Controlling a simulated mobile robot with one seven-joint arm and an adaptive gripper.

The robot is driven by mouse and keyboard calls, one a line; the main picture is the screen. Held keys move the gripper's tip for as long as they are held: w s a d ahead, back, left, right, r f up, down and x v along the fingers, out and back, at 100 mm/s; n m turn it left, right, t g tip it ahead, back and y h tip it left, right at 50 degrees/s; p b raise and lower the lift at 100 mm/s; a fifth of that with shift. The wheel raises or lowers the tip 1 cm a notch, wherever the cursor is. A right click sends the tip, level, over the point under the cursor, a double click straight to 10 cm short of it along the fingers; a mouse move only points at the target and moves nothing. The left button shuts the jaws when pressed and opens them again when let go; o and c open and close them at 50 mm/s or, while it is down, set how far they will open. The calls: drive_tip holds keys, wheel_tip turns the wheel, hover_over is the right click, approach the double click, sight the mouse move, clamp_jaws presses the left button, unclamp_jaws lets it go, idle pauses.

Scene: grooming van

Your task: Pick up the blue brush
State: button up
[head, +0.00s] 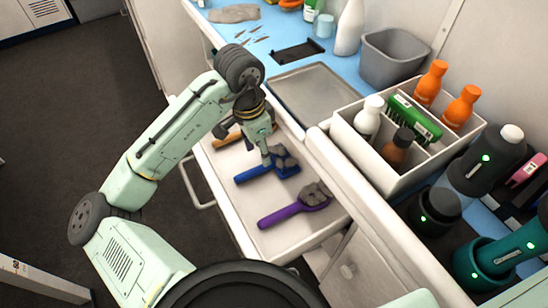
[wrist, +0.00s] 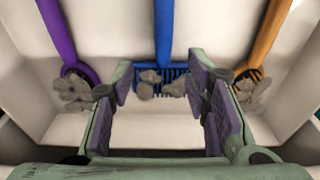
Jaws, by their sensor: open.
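The blue brush (head: 252,174) lies in the open drawer, between a purple brush and an orange brush, with grey fur tufts on its head. My gripper (head: 266,158) is open and low over the blue brush, near where handle and head meet, and partly hides it. In the wrist view the blue brush (wrist: 163,38) runs down from the top edge, and its tufted head shows between the spread fingers of my gripper (wrist: 165,88). I cannot tell whether the fingers touch it.
The purple brush (head: 281,214) and orange brush (head: 228,140) lie on either side in the white drawer (head: 249,212). A white caddy (head: 375,167) with bottles stands on the counter to the right. A metal tray (head: 312,96) and grey bin (head: 391,60) are behind.

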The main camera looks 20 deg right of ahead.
sight(262, 166)
drive_tip(key=f, duration=0.7)
drive_tip(key=shift+w+d+f+p, duration=0.25)
drive_tip(key=shift+d+f+p, duration=0.05)
drive_tip(key=shift+d, duration=0.05)
drive_tip(key=shift+c, duration=0.2)
clamp_jaws()
